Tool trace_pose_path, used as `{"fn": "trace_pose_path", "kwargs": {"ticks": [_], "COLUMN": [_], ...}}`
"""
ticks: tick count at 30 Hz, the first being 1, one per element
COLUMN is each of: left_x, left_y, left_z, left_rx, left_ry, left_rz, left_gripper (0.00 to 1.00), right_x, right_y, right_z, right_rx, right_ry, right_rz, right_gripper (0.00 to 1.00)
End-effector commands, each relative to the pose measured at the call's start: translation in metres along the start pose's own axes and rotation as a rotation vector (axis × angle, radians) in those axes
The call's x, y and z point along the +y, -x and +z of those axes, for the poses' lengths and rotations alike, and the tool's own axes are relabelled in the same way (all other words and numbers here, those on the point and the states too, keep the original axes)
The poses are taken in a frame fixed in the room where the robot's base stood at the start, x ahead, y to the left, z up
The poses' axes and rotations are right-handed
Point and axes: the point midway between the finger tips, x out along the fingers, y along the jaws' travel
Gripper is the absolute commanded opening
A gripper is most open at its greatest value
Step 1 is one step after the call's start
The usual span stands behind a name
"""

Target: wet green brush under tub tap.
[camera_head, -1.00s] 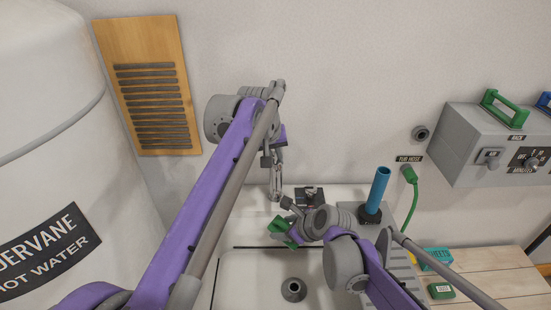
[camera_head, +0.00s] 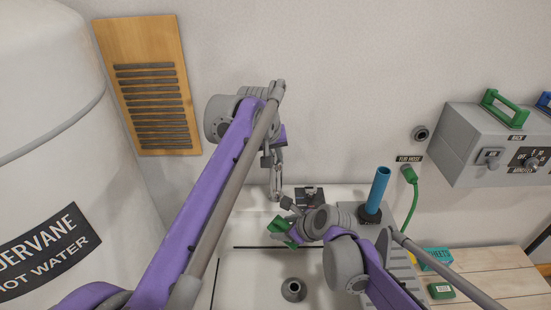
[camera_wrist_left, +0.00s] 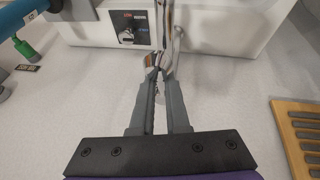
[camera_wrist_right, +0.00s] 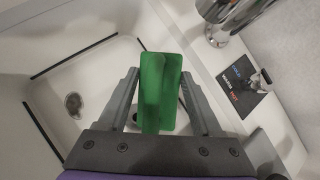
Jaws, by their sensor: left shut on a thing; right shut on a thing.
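The green brush (camera_head: 283,230) is in my right gripper (camera_head: 292,222), over the back of the white tub (camera_head: 248,270). In the right wrist view the brush (camera_wrist_right: 162,92) stands between the two fingers (camera_wrist_right: 158,98), its green back filling the gap. The chrome tap (camera_wrist_right: 228,18) is at the top right there, apart from the brush in the picture. My left gripper (camera_head: 276,180) points down at the tap. In the left wrist view its fingertips (camera_wrist_left: 160,66) are closed on a chrome part of the tap (camera_wrist_left: 168,45). I cannot tell whether water runs.
A blue cylinder (camera_head: 378,188) stands right of the tub, near a green hose (camera_head: 411,200). A grey control box (camera_head: 500,145) is on the right wall. A wooden bench (camera_head: 490,285) holds small boxes. A white water tank (camera_head: 45,130) fills the left side.

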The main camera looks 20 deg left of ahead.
Motion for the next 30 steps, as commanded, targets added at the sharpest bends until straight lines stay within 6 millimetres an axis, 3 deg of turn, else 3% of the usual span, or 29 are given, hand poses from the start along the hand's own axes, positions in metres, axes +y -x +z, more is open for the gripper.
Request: {"fn": "trace_pose_path", "kwargs": {"ticks": [25, 26, 30], "left_x": [0.0023, 0.0023, 0.0021], "left_y": [0.0061, 0.0061, 0.0061], "left_z": [-0.0053, -0.0053, -0.0056], "left_rx": [-0.110, -0.110, -0.109], "left_ry": [0.017, 0.017, 0.017], "left_rz": [-0.013, -0.013, -0.013], "left_gripper": [0.00, 0.15, 0.40], "right_x": [0.0000, 0.0000, 0.0000], "right_y": [-0.0001, -0.0001, 0.0000], "right_z": [0.0000, 0.0000, 0.0000], "right_rx": [0.000, 0.000, 0.000], "right_ry": [0.000, 0.000, 0.000], "right_rz": [0.000, 0.000, 0.000], "right_gripper": [0.22, 0.22, 0.22]}}
